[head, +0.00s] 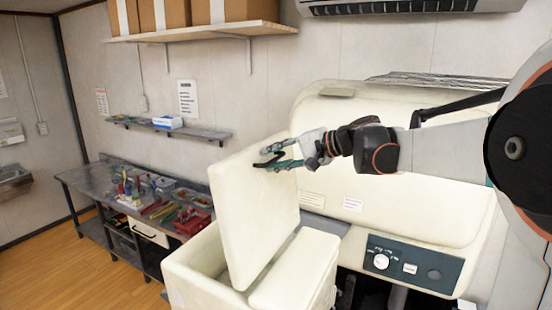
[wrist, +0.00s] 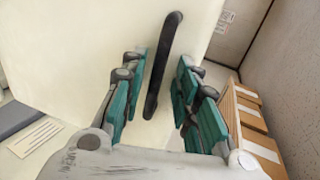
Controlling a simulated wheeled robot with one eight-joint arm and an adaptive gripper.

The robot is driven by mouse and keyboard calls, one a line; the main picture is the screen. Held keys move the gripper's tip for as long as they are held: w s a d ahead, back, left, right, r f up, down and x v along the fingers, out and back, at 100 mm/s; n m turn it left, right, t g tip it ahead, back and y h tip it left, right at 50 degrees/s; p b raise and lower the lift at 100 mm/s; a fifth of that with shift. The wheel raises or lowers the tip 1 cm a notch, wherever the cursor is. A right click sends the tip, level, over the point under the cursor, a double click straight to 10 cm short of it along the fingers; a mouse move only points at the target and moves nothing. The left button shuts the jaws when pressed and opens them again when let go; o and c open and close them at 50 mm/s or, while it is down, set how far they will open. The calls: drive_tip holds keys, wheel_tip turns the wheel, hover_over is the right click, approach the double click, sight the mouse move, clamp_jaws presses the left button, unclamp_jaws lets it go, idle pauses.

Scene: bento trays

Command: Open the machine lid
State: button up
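The cream machine lid (head: 250,225) stands raised and tilted over the open cream bin at the front of the machine (head: 400,190). A second, flat cream cover section (head: 295,270) lies beside the opening. In the wrist view the lid (wrist: 85,50) fills much of the picture and carries a long black handle (wrist: 162,65). My gripper (head: 277,160) is at the upper part of the lid, by the handle. In the wrist view its teal fingers (wrist: 158,82) stand apart on either side of the handle, with gaps visible, so it looks open around the handle.
A control panel (head: 412,265) with a knob is on the machine's front right. A steel workbench (head: 95,185) with tools and small containers stands at the left. A wall shelf with cardboard boxes (head: 165,15) hangs above. Wooden floor (head: 45,265) is clear at the lower left.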

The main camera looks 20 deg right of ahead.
drive_tip(key=v, duration=0.5)
drive_tip(key=shift+w, duration=0.1)
drive_tip(key=shift+v, duration=1.05)
drive_tip(key=shift+w+r, duration=0.1)
drive_tip(key=shift+r, duration=0.05)
drive_tip(key=f+p+v, duration=0.1)
drive_tip(key=v, duration=0.7)
drive_tip(key=s+f+v, duration=0.1)
drive_tip(key=f+v, duration=0.1)
drive_tip(key=v, duration=0.6)
drive_tip(key=shift+s+d+f+p, duration=0.15)
drive_tip(key=shift+d+f+p, duration=0.05)
drive_tip(key=shift+f+p, duration=0.15)
idle(0.5)
